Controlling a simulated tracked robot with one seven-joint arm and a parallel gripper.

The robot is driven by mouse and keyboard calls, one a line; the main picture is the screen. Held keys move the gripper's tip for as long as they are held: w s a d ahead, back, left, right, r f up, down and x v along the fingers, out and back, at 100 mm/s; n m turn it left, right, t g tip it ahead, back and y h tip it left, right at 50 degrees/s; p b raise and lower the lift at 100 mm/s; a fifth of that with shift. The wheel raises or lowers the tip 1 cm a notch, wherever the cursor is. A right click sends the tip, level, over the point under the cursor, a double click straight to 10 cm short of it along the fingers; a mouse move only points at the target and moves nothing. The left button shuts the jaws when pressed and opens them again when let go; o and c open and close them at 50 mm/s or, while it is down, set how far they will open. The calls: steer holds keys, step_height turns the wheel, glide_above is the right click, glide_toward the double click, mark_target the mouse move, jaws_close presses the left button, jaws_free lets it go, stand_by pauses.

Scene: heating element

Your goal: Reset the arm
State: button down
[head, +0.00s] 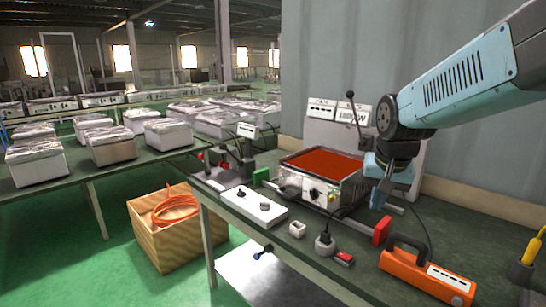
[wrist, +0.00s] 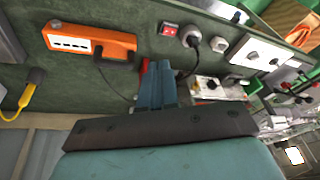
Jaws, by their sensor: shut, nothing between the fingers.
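My gripper (head: 378,203) hangs from the blue arm at the right of the head view, just right of the heating unit. Its blue fingers are together and empty; they also show shut in the wrist view (wrist: 158,66). The heating unit (head: 305,190) is a metal box with a glowing red-orange top (head: 325,163) and knobs on its front. In the wrist view its front panel (wrist: 215,88) is partly hidden behind my gripper. A red block (head: 381,230) is close below the fingers; I cannot tell whether they touch.
A wall stands behind. A wooden crate (head: 150,240) is on the floor.

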steer(key=s+r+n+t, duration=0.2)
steer(key=s+r+n, duration=0.1)
steer(key=s, duration=0.8)
steer(key=shift+s+d+r+n, duration=0.15)
steer(key=shift+s+r+n, duration=0.2)
steer(key=shift+r, duration=0.35)
